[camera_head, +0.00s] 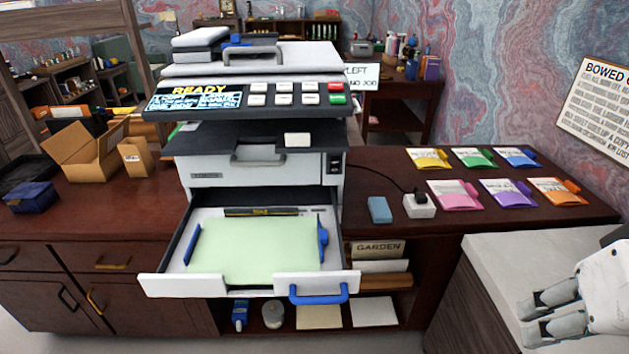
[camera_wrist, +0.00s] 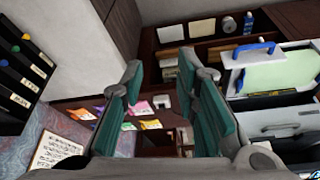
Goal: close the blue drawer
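The printer's paper drawer (camera_head: 181,285) is pulled out toward me, with a blue handle (camera_head: 318,297) on the right of its white front. A pale green paper stack (camera_head: 255,250) lies in it between blue guides. In the wrist view, the open drawer (camera_wrist: 238,62) and its blue handle (camera_wrist: 254,49) show at the upper right. My gripper (camera_head: 526,322) is at the lower right of the head view, well right of the drawer and apart from it. In the wrist view, my gripper's (camera_wrist: 168,78) two green-padded fingers stand apart with nothing between them.
The printer (camera_head: 255,168) stands on a dark red desk (camera_head: 390,240). A light-topped cabinet (camera_head: 500,262) is between the drawer and my gripper. Coloured packets (camera_head: 457,194), a blue block (camera_head: 380,210) and a white plug block (camera_head: 419,206) lie right of the printer. A cardboard box (camera_head: 85,155) stands left.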

